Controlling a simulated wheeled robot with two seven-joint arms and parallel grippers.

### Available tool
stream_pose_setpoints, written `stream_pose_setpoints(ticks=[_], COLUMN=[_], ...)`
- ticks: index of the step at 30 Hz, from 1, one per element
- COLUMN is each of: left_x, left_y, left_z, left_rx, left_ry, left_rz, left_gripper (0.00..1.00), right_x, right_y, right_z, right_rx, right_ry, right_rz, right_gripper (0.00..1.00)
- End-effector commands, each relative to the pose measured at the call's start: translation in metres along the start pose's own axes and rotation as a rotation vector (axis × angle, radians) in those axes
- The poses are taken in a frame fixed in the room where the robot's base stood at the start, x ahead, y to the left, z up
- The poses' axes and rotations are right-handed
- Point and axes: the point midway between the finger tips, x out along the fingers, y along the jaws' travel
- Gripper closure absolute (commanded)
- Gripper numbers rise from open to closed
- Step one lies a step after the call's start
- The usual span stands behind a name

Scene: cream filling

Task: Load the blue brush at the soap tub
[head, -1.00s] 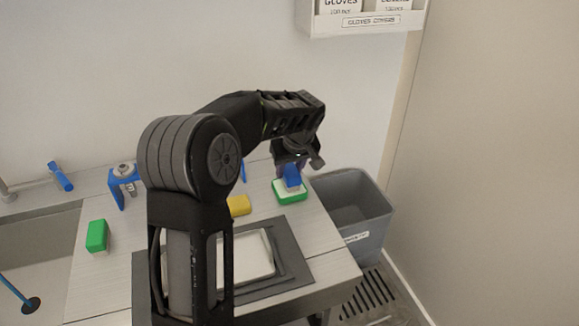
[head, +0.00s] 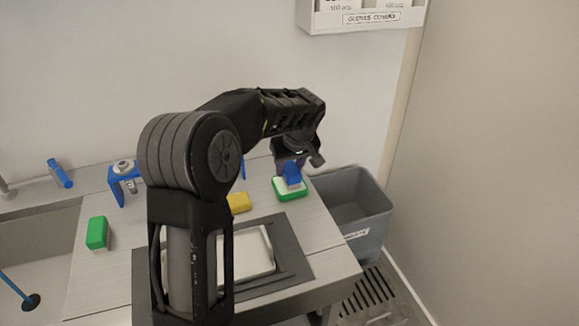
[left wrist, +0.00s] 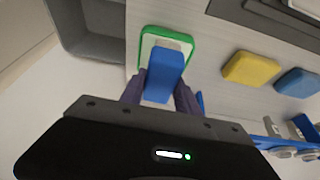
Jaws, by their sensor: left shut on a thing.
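My left gripper (head: 291,161) is shut on the blue brush (head: 292,174) and points down. In the left wrist view the blue brush (left wrist: 162,76) sits between the dark fingers of the left gripper (left wrist: 160,92). Its pale bristle end lies over the soap tub (left wrist: 143,50), a green-rimmed tub with a white inside. In the head view the soap tub (head: 293,195) stands at the right back of the counter, directly below the brush. I cannot tell whether the bristles touch the soap. My right gripper is not in view.
A yellow sponge (head: 238,203) lies left of the tub. A blue stand (head: 122,187) and a green block (head: 97,233) are farther left by the sink (head: 40,238). A grey bin (head: 357,210) stands beyond the counter's right edge. A blue sponge (left wrist: 297,82) shows in the wrist view.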

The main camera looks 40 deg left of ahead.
Motion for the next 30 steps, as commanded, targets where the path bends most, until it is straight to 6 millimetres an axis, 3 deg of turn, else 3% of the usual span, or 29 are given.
stream_pose_setpoints(ticks=[30], left_x=[0.0074], left_y=[0.0001], left_z=[0.0031], left_rx=[0.000], left_ry=[0.000], left_rz=[0.000], left_gripper=[0.95], right_x=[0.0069], right_y=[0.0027], right_z=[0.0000], right_rx=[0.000], right_ry=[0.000], right_rz=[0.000], right_gripper=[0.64])
